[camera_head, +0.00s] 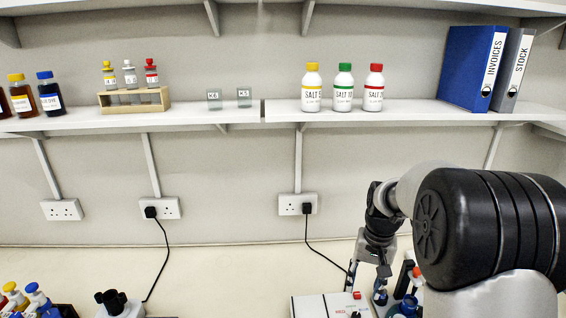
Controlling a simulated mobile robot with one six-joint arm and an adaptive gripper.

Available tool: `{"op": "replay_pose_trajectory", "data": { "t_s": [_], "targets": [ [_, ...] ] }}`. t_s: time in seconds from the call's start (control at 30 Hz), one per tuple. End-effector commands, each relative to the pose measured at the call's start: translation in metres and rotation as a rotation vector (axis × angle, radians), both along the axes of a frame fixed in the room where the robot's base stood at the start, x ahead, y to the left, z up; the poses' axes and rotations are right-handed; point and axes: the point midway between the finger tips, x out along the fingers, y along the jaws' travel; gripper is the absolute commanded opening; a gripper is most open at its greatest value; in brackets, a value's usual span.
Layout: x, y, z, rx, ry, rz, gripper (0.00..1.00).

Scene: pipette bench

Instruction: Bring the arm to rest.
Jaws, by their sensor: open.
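My arm reaches in from the right side of the head view, with its large black and grey joint in the foreground. My gripper (367,282) points down at the lower right, over the bench. Its jaws are open and I see nothing held between them. A white device with a red button (332,305) is just below and left of the fingers. Blue-topped items (405,307) stand close to the right of the fingers, partly hidden by my arm. I cannot tell whether the fingers touch anything.
Above, a shelf (240,115) holds three salt bottles (343,88), binders (473,68), a wooden vial rack (134,100) and dark bottles (50,93). Capped bottles (37,296) and a black-knobbed device (112,303) stand at the lower left. The bench (230,280) is clear mid-left.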

Motion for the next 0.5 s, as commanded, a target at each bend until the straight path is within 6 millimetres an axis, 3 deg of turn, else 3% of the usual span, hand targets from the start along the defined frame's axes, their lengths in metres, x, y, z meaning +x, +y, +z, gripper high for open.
{"op": "replay_pose_trajectory", "data": {
  "t_s": [0.2, 0.33, 0.5],
  "targets": [
    [-0.056, 0.036, 0.065, -0.032, -0.095, 0.099, 0.42],
    [-0.100, 0.056, 0.090, -0.051, -0.150, 0.160, 0.42],
    [-0.160, 0.077, 0.105, -0.074, -0.223, 0.237, 0.42]
  ]
}}
